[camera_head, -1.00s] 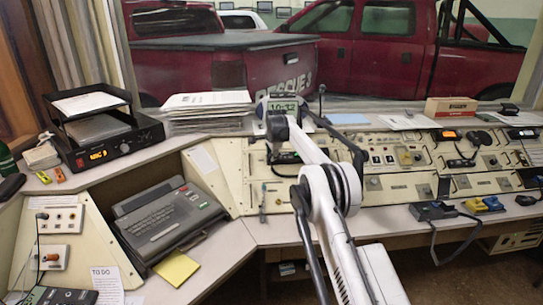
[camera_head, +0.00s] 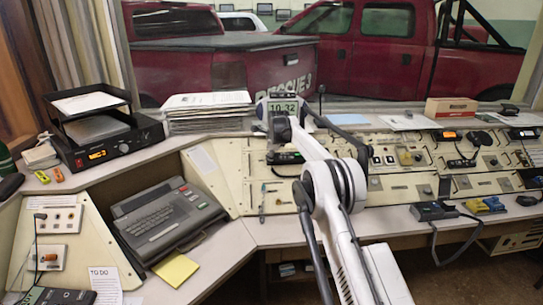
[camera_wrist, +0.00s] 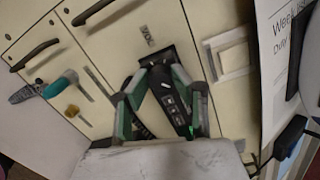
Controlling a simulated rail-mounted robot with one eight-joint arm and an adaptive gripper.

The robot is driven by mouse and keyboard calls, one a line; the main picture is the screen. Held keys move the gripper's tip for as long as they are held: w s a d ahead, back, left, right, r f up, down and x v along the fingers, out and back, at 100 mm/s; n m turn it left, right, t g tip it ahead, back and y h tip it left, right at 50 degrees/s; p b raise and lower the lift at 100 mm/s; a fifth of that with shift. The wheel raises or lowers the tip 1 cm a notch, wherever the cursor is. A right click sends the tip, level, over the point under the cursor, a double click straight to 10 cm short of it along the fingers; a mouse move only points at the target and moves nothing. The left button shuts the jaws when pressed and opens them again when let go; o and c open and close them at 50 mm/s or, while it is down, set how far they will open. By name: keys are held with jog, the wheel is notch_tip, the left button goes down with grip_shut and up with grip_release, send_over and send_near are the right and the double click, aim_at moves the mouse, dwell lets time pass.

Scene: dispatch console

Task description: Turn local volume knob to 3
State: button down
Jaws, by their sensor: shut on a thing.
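In the head view the black unit (camera_head: 285,157) shows on the console's left-centre panel, and my arm hides most of the gripper.
A teal-handled item (camera_wrist: 60,84) and a yellowish knob (camera_wrist: 72,111) stick out from the panel nearby. Dark handles (camera_wrist: 35,54) and a white frame (camera_wrist: 232,59) flank the gripper. A keyboard unit (camera_head: 165,219) and a paper stack (camera_head: 206,112) stand left of my arm.

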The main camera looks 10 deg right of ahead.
dwell(0.4)
jog(key=c, duration=1.5)
grip_release()
jog(key=shift+o, duration=0.2)
jog(key=v, duration=1.2)
